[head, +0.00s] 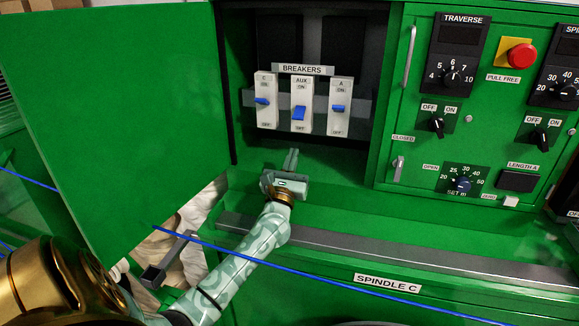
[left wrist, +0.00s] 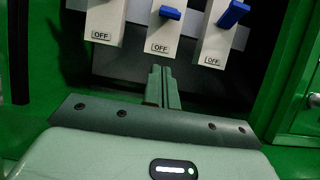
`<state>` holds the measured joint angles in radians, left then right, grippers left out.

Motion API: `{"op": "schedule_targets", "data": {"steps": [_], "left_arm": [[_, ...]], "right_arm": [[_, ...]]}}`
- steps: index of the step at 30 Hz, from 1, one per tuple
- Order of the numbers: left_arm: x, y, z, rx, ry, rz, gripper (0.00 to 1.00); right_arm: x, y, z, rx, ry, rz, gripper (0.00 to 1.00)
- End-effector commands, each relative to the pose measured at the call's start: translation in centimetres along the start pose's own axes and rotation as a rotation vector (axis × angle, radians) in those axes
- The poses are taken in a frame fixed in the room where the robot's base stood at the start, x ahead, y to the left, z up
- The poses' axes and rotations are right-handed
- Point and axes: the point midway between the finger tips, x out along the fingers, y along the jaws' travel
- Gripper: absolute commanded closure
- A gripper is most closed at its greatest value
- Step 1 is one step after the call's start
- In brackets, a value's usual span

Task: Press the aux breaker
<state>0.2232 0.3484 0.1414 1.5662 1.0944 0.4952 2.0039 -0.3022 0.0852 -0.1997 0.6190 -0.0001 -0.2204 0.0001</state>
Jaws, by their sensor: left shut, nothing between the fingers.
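The aux breaker (head: 301,104) is the middle of three white breakers inside the open green cabinet, under the BREAKERS label (head: 303,70). Its blue lever (head: 299,113) sits low, toward OFF, while the levers on both sides sit higher. My left gripper (head: 291,154) is shut and empty, just below and in front of the aux breaker, apart from it in the head view. In the left wrist view the shut fingers (left wrist: 162,84) point up at the lower end of the aux breaker (left wrist: 165,35), whose blue lever (left wrist: 169,12) shows at the top edge. My right gripper is not in view.
The left breaker (head: 266,101) and right breaker (head: 340,106) stand close on either side. The open green door (head: 110,110) is at left. A control panel (head: 480,120) with knobs and a red button (head: 521,56) is at right. A blue cable (head: 300,272) crosses in front.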

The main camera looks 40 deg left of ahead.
Motion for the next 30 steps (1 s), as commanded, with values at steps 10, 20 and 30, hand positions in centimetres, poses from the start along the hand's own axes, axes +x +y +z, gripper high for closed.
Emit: {"op": "schedule_targets", "data": {"steps": [10, 20, 30], "left_arm": [[5.4, 0.0, 2.4, -0.004, -0.002, 0.002, 1.0], [5.7, 0.1, 3.9, -0.001, 0.0, 0.001, 1.0], [5.7, 0.0, 4.0, -0.001, 0.003, 0.001, 1.0]], "right_arm": [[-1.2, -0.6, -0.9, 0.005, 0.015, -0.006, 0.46], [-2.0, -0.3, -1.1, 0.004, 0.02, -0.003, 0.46], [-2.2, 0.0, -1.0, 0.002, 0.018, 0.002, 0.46]]}}
